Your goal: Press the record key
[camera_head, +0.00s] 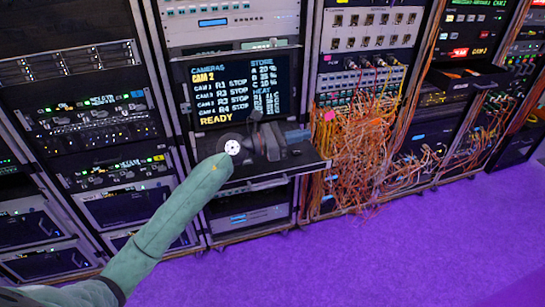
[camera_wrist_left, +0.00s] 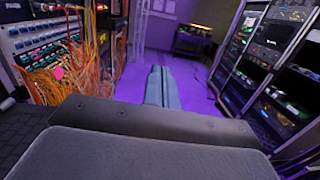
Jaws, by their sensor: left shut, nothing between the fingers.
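A monitor (camera_head: 243,90) in the middle rack lists cameras 1 to 4 with STOP beside them, CAM 2 on top and READY below. Under it a dark shelf (camera_head: 283,174) sticks out from the rack. My left arm reaches up from the lower left, and my left gripper (camera_head: 267,141) is over this shelf, in front of the monitor's lower edge. In the left wrist view the fingers (camera_wrist_left: 162,88) are together with nothing between them. I cannot make out the record key; the gripper and wrist cover part of the shelf. My right gripper is out of view.
Orange cables (camera_head: 350,150) hang in a dense tangle right of the shelf. Racks (camera_head: 85,120) of equipment stand to the left, and more stand to the right. The purple floor (camera_head: 360,255) in front is clear.

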